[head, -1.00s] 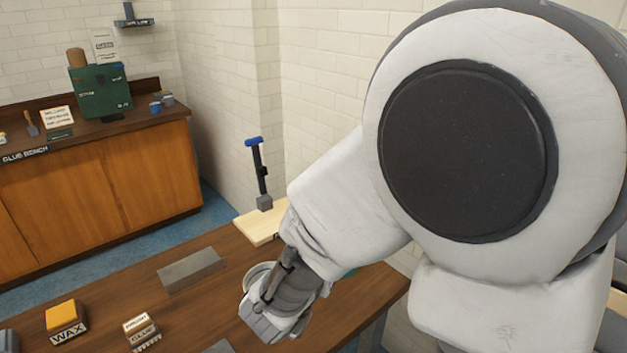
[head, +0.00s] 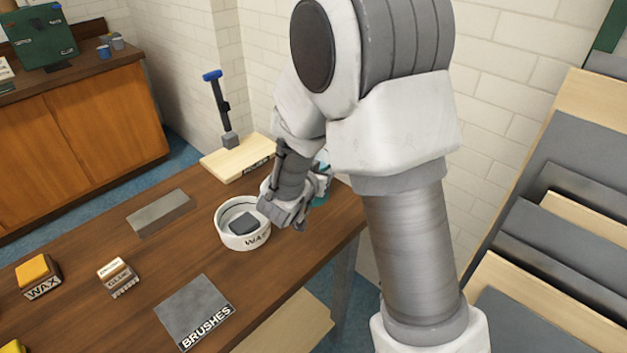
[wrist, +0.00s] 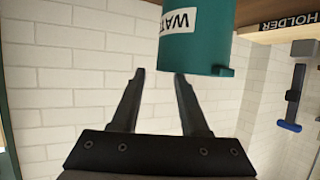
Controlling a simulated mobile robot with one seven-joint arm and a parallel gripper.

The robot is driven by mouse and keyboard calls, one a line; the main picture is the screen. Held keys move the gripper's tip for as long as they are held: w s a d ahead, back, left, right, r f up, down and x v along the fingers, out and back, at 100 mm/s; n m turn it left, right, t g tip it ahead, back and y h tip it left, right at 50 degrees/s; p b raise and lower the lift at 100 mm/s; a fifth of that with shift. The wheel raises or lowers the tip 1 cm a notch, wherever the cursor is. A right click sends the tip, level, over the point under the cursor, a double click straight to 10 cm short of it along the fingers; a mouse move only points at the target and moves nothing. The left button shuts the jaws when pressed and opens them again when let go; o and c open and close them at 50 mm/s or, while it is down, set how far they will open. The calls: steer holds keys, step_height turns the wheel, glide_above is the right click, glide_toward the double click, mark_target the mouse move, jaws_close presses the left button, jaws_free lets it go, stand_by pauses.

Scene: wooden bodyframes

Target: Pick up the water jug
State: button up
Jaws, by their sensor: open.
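The water jug is teal with a white label reading "WAT" in part. It shows upside down at the top of the wrist view (wrist: 196,45), cut off by the edge. In the head view only a teal sliver of the jug (head: 321,196) shows behind my gripper, at the table's far right end. My gripper (wrist: 160,76) is open and empty. Its two fingers point toward the jug's side, and the jug lies a little beyond and right of them in the wrist view. In the head view my gripper (head: 292,208) is mostly hidden by its own wrist.
A white round bowl (head: 231,238) with a dark block inside stands close left of my gripper. A pale holder board (head: 232,160) carries an upright blue-topped tool (head: 220,105) behind. A grey brick (head: 160,212) and a brushes mat (head: 190,305) lie on the table.

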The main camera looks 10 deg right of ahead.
steer(key=x, duration=0.4)
steer(key=shift+w, duration=0.2)
jaws_close()
steer(key=shift+s+f, duration=0.1)
steer(key=shift+f, duration=0.05)
stand_by(0.9)
